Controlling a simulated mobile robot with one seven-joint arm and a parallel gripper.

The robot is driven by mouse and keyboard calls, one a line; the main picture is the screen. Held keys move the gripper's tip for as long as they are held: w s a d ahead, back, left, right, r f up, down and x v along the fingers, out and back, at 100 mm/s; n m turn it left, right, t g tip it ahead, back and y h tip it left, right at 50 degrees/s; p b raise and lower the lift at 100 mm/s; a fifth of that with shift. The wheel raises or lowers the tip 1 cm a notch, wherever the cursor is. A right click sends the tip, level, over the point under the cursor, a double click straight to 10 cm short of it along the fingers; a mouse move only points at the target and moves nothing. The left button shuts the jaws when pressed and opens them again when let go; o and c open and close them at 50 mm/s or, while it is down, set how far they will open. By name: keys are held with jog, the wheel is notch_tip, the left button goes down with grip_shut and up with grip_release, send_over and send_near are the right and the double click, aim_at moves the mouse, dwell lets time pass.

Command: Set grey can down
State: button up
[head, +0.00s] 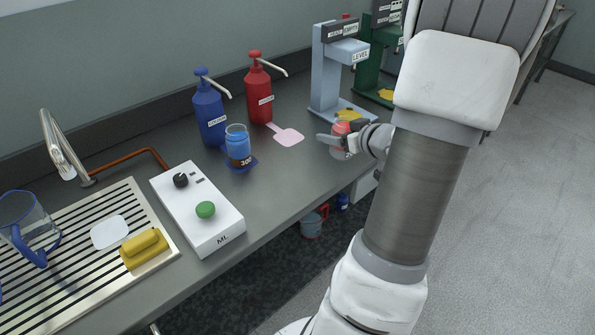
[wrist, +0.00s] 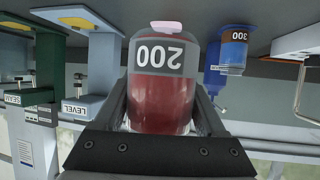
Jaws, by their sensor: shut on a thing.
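A clear can with red contents and a grey band marked 200 (wrist: 160,55) fills the middle of the wrist view, which looks upside down. It is the only can with grey on it that I see held. My gripper (wrist: 162,108) is shut on it, with one finger on each side. In the head view, the can (head: 342,140) is small and partly hidden by my gripper (head: 345,134), near the front edge of the dark counter (head: 300,170). I cannot tell whether its base touches the counter.
The grey-blue LEVEL stand (head: 326,75) and green SEAM stand (head: 370,75) are behind the gripper. A blue can marked 300 (head: 238,148), a blue pump bottle (head: 210,112), a red pump bottle (head: 258,92) and a pink pad (head: 289,137) are left. Bare counter lies between pad and gripper.

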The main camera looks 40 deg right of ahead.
jog(key=w+a+f+b, duration=0.2)
jog(key=w+a, duration=0.1)
jog(key=w+a+f+b, duration=0.2)
jog(key=w+a+f, duration=0.1)
jog(key=shift+w+a+f, duration=0.1)
jog(key=shift+w+f, duration=0.2)
jog(key=shift+f+b, duration=1)
jog(key=shift+f, duration=0.95)
jog(key=shift+f, duration=0.1)
jog(key=shift+f, duration=0.15)
jog(key=o, duration=1.6)
jog(key=shift+c, duration=0.2)
jog(key=shift+r, duration=0.35)
jog(key=p+v, duration=0.4)
jog(key=v, duration=0.6)
jog(key=shift+s+r, duration=0.2)
jog(key=shift+s, duration=0.15)
jog(key=shift+s+a+r, duration=0.15)
jog(key=shift+s, duration=0.4)
